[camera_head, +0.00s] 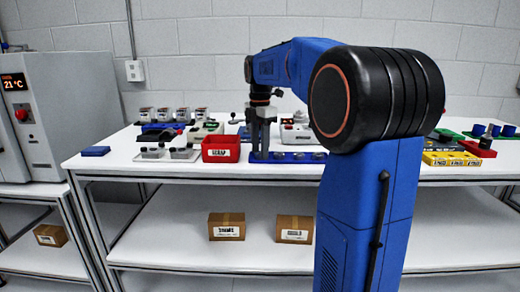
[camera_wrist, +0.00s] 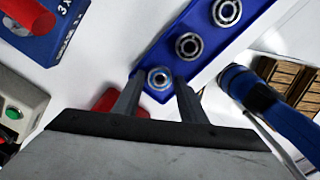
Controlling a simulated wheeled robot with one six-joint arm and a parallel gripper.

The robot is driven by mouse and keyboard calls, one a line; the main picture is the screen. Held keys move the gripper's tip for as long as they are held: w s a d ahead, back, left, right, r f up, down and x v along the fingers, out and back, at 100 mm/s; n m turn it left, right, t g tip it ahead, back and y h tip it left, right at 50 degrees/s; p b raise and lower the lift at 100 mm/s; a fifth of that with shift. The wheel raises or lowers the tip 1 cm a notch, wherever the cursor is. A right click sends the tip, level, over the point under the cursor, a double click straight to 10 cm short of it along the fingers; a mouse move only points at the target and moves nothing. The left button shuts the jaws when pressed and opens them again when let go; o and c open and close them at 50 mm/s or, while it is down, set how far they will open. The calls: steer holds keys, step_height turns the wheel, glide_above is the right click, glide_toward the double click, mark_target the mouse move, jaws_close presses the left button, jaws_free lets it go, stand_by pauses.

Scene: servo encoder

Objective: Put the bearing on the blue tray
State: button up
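The blue tray (camera_head: 254,158) lies near the front edge of the white table, and it also crosses the wrist view (camera_wrist: 205,72). Several round metal rings show along it. One ring, seemingly the bearing (camera_wrist: 159,78), is at the tray's near end in the wrist view, between the fingertips of my gripper (camera_wrist: 159,84). A narrow gap shows on both sides of it, so the fingers look open around it, not closed. In the head view my gripper (camera_head: 261,152) points straight down over the tray's left end; the bearing there is hidden by the fingers.
A red bin (camera_head: 221,149) stands close left of the tray. Cardboard boxes (camera_head: 227,226) sit on the lower shelf.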

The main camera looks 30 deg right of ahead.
step_height(320, 180, up, 12)
stand_by(0.5)
steer(key=s+a+f+m+t, duration=0.1)
steer(key=s+a+f+m, duration=0.35)
steer(key=s, duration=0.35)
steer(key=s+a+f+m+t, duration=0.1)
steer(key=s+a+f+m, duration=0.3)
steer(key=s+a+f, duration=0.25)
steer(key=s+a+f+m+t, duration=0.1)
steer(key=s+f+m, duration=0.3)
steer(key=s+f, duration=0.4)
steer(key=s+a+f+m+t, duration=0.1)
steer(key=s+a+f+m, duration=0.2)
steer(key=s+f+m, duration=0.2)
step_height(320, 180, down, 4)
steer(key=s, duration=0.2)
steer(key=shift+s+a+f+t, duration=0.2)
steer(key=shift+s+a+t, duration=0.15)
steer(key=shift+a+t, duration=0.05)
steer(key=shift+m, duration=0.25)
